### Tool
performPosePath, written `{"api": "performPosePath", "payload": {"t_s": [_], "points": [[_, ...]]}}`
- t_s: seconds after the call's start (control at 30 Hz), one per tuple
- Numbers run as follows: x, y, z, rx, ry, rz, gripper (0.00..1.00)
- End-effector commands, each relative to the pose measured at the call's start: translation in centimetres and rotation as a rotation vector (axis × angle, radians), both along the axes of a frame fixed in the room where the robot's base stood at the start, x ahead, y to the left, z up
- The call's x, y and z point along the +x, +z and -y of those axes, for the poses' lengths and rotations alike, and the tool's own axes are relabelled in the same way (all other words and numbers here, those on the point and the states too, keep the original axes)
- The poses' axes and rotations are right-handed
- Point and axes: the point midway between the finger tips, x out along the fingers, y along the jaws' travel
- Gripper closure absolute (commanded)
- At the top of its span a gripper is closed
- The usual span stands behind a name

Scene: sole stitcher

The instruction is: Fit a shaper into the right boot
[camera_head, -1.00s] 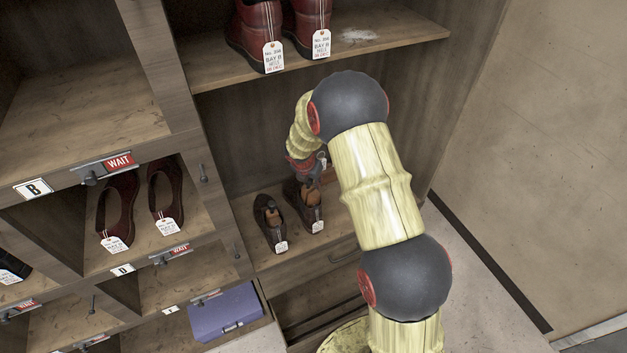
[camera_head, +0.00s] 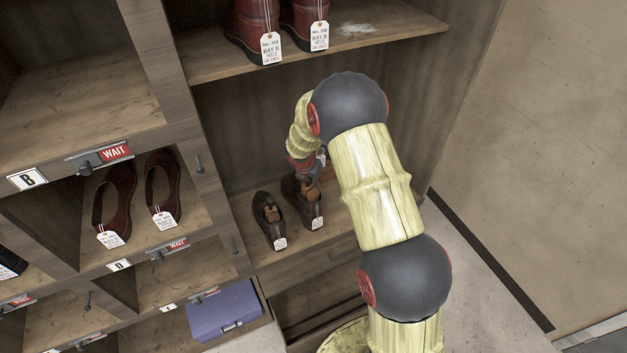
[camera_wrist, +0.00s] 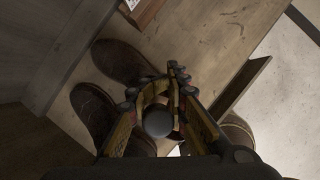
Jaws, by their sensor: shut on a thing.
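A pair of dark brown tagged boots stands on the lower middle shelf. The left boot (camera_head: 279,229) has an orange-brown shaper (camera_head: 270,212) in its opening. The right boot (camera_head: 312,212) stands beside it, partly under my gripper (camera_head: 308,171). In the wrist view my gripper (camera_wrist: 160,105) is closed around a dark round knob (camera_wrist: 158,121), seemingly that of a shaper. A brown piece (camera_head: 305,187) shows at the right boot's opening below the fingers; how deep it sits I cannot tell. Two rounded brown boot toes (camera_wrist: 122,62) show left of the fingers.
Red boots (camera_head: 255,25) with tags stand on the shelf above. Dark red shoes (camera_head: 113,205) sit in a cubby at left, below a WAIT sign (camera_head: 114,153). A purple box (camera_head: 222,310) lies lower down. Bare shelf lies right of the pair, partly behind my arm.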

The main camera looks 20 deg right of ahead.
Motion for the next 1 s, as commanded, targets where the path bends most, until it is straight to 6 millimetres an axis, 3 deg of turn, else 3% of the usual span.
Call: {"api": "performPosePath", "payload": {"t_s": [0.03, 0.37, 0.4, 0.8, 1.0], "points": [[-1.63, -2.55, -0.51, 0.011, -0.002, -0.037, 1.0], [-1.59, -2.9, -0.56, 0.013, -0.001, -0.036, 1.0], [-1.59, -2.86, -0.57, 0.012, -0.001, -0.035, 0.83], [-1.66, -2.84, -0.45, 0.011, -0.002, -0.038, 0.61], [-1.75, -2.82, -0.39, 0.008, -0.002, -0.041, 0.6]]}}
